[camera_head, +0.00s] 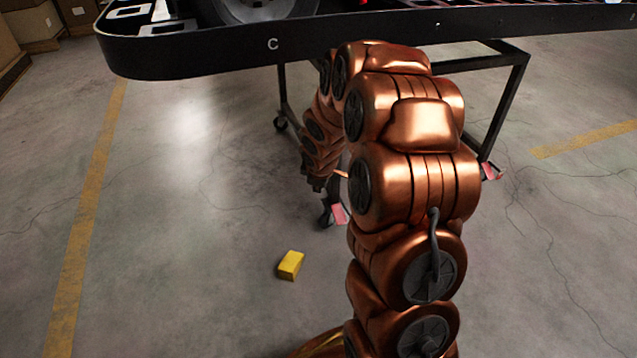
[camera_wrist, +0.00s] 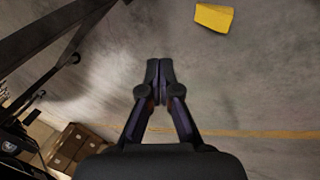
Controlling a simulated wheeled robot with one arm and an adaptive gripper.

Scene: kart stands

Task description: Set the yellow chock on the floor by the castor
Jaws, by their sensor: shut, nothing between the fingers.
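The yellow chock (camera_head: 290,265) lies on the concrete floor in the head view, left of my arm and apart from the stand. In the wrist view the chock (camera_wrist: 214,17) is near the top edge, right of the fingertips. My gripper (camera_wrist: 158,64) is shut and empty, with bare floor behind its tips. In the head view my gripper is mostly hidden by my copper arm. A castor (camera_head: 281,124) is at the foot of the stand's left leg. Another castor (camera_head: 325,217) is partly hidden beside my arm, with a pink-red piece (camera_head: 340,214) next to it.
The black kart stand (camera_head: 200,55), marked C, spans the top of the head view, with a wheel on it. Its right leg (camera_head: 505,105) reaches the floor behind my arm. Yellow lines (camera_head: 85,230) mark the floor. Cardboard boxes (camera_head: 35,25) stand far left. The left floor is clear.

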